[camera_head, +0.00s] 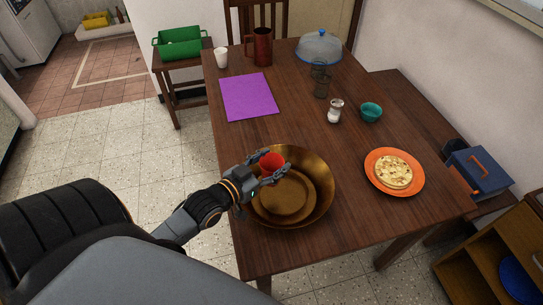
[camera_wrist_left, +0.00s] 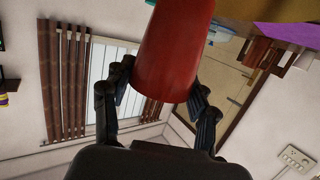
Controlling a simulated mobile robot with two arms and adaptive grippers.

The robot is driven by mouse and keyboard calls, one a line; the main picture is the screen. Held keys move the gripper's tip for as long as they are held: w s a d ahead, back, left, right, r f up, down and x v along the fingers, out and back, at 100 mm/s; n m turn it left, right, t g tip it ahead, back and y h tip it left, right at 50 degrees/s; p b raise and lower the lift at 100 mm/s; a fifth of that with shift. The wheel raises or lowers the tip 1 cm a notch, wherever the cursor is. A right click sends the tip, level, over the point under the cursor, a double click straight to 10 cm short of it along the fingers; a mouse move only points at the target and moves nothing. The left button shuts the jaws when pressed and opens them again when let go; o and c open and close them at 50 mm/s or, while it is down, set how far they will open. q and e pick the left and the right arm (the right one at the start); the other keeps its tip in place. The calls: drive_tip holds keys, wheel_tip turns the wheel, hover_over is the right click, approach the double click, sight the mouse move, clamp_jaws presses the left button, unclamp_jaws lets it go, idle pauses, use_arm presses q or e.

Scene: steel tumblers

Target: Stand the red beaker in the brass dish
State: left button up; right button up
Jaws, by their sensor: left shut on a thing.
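The red beaker (camera_head: 271,161) is between the fingers of my left gripper (camera_head: 269,172) in the head view. It also fills the upper middle of the left wrist view (camera_wrist_left: 174,52), with a finger on each side, and my left gripper (camera_wrist_left: 160,88) is shut on it. The brass dish (camera_head: 318,174) is a wide, round bowl near the front of the wooden table. The beaker is over the far left part of the dish. I cannot tell whether its base touches the dish. My right gripper is not in view.
On the table (camera_head: 330,215) are an orange plate with flatbread (camera_head: 417,177), a teal bowl (camera_head: 371,112), a shaker (camera_head: 335,111), dark tumblers (camera_head: 321,87), a purple mat (camera_head: 250,96), a red-brown jug (camera_head: 262,46), a white cup (camera_head: 221,58) and a glass dome (camera_head: 319,47).

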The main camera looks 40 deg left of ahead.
use_arm(q)
wheel_tip(320, 180, down, 4)
drive_tip(key=shift+r+b, duration=0.1)
drive_tip(key=shift+b, duration=0.85)
drive_tip(key=shift+f+b, duration=1)
drive_tip(key=shift+f, duration=1.2)
drive_tip(key=shift+f, duration=0.1)
drive_tip(key=shift+f+b, duration=0.35)
drive_tip(key=shift+f, duration=0.05)
drive_tip(key=o, duration=1.2)
drive_tip(key=shift+o, duration=0.2)
drive_tip(key=shift+s, duration=0.1)
